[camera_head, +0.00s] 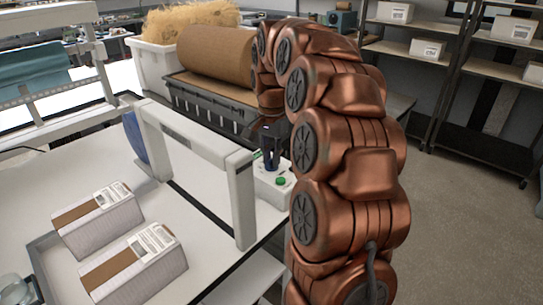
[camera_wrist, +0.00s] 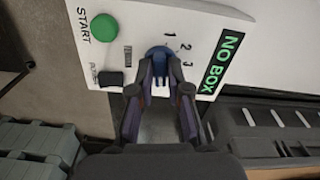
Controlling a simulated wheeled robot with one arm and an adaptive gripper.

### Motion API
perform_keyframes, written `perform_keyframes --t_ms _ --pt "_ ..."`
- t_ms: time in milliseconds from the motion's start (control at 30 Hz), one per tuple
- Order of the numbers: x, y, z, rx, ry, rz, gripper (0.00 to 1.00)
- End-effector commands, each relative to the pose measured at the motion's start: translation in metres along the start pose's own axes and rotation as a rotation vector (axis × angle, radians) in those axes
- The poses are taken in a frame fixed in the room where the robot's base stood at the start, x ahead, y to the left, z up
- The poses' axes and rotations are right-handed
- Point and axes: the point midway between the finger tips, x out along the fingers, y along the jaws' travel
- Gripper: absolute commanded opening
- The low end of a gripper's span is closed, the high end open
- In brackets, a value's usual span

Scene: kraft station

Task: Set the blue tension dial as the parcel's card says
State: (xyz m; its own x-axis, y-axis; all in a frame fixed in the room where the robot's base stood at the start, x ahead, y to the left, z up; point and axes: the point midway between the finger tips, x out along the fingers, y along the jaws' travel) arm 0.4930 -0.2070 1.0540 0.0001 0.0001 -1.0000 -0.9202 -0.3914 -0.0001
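The blue tension dial (camera_wrist: 157,51) is on the white machine panel in the wrist view, with the numbers 1, 2 and 3 printed along its right side. My gripper (camera_wrist: 161,68) is at the dial, one fingertip on either side of its near part. The fingertips stand a small gap apart, and I cannot tell whether they press on it. The fingers partly hide the dial, so its setting is unclear. In the head view my gripper (camera_head: 271,158) points down over the machine's control box (camera_head: 270,194). Two parcels (camera_head: 98,222) (camera_head: 134,265) lie on the left with white cards, too small to read.
A green START button (camera_wrist: 104,27), a black switch (camera_wrist: 110,79) and a green "NO BOX" sign (camera_wrist: 222,62) are near the dial. A white arch (camera_head: 243,200) stands left of the control box. A grey crate (camera_head: 210,108) and brown paper roll (camera_head: 216,52) are behind.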

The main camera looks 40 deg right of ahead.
Motion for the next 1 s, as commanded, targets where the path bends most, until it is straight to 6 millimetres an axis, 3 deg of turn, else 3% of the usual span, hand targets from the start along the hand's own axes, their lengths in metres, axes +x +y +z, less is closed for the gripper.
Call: perform_keyframes --t_ms 133,567,1000 --pt "0.0001 0.0000 0.0000 0.000 0.000 0.000 0.00" --pt "0.0004 -0.0001 0.0001 -0.019 0.000 0.000 0.00" --pt "0.0010 -0.0005 -0.0001 -0.289 0.001 -0.001 0.00"
